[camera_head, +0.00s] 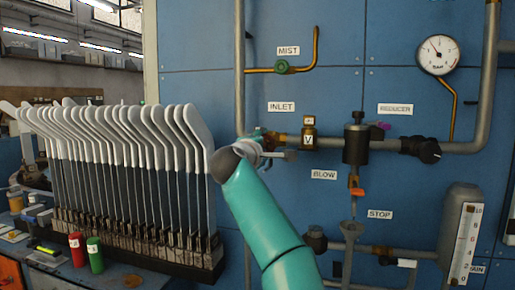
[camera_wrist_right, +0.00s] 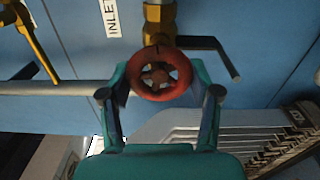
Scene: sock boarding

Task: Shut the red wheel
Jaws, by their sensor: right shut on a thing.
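The red wheel (camera_wrist_right: 160,73) is a small spoked handwheel on a brass valve under the INLET label, seen in the right wrist view. In the head view it is hidden behind my right wrist and gripper. My right gripper (camera_head: 266,142) is at the inlet pipe in the head view. In the wrist view, its two fingers (camera_wrist_right: 160,82) stand on either side of the wheel, shut on its rim. My left gripper is not in view.
The INLET label (camera_head: 281,107) is above the valve. A brass fitting (camera_head: 308,137), a dark reducer (camera_head: 355,144) and a gauge (camera_head: 438,55) are to the right. A rack of white sock boards (camera_head: 180,135) stands close on the left, with red and green cans (camera_head: 95,254).

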